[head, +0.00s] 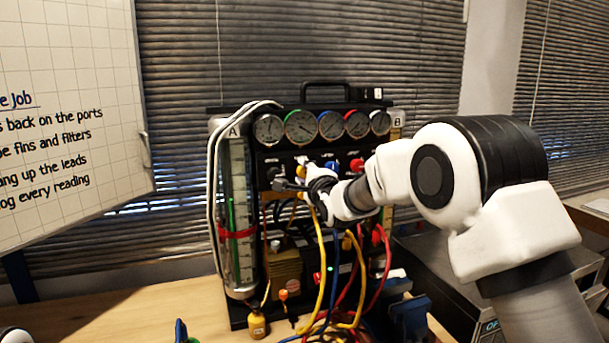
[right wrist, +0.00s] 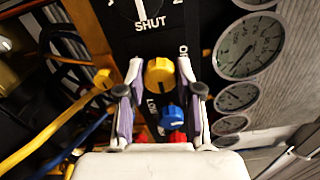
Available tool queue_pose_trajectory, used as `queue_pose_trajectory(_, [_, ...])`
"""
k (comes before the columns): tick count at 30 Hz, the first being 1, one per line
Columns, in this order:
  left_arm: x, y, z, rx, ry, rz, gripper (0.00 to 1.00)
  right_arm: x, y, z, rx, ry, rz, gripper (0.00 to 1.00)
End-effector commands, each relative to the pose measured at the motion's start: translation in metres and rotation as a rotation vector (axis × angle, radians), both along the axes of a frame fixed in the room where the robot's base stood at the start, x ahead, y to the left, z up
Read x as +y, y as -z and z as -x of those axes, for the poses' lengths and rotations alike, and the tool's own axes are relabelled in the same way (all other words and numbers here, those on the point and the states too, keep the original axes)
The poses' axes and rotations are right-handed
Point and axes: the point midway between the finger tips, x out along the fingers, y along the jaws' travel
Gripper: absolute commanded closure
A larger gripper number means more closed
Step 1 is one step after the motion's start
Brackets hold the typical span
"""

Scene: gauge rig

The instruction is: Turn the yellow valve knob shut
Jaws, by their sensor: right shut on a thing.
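The yellow valve knob (right wrist: 160,76) sits on the dark panel of the gauge rig in the right wrist view. My right gripper (right wrist: 161,82) has its two fingers on either side of the knob and is shut on it. In the head view my right gripper (head: 302,178) reaches the panel below the gauges and mostly hides the knob. The word SHUT (right wrist: 150,23) shows on the panel beside the knob, next to a black dial (right wrist: 148,8). The knob's exact turn angle is hard to tell.
A row of round gauges (head: 331,125) runs along the rig's top. A blue knob (right wrist: 171,116) is close to the yellow one. Yellow, red and blue hoses (head: 320,262) hang below the panel. A clear column (head: 238,205) stands at the rig's left.

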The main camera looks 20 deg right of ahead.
Motion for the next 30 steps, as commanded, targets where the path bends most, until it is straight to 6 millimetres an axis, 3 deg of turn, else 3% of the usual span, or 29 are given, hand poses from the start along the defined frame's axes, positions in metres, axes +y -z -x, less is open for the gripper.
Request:
queue_pose_trajectory(12, [0.000,0.000,0.000,0.000,0.000,0.000,0.60,0.000,0.001,0.000,0.002,0.001,-0.011,1.00])
queue_pose_trajectory(13, [0.000,0.000,0.000,0.000,0.000,0.000,0.60,0.000,0.001,0.000,0.002,0.001,-0.011,0.62])
queue_pose_trajectory(15, [0.000,0.000,0.000,0.000,0.000,0.000,0.60,0.000,0.001,0.000,0.001,0.001,-0.010,0.40])
queue_pose_trajectory(25, [0.000,0.000,0.000,0.000,0.000,0.000,0.60,0.000,0.000,0.002,0.001,0.000,-0.009,0.40])
queue_pose_trajectory(30, [0.000,0.000,0.000,0.000,0.000,0.000,0.60,-0.001,0.000,0.024,0.003,0.000,-0.009,0.40])
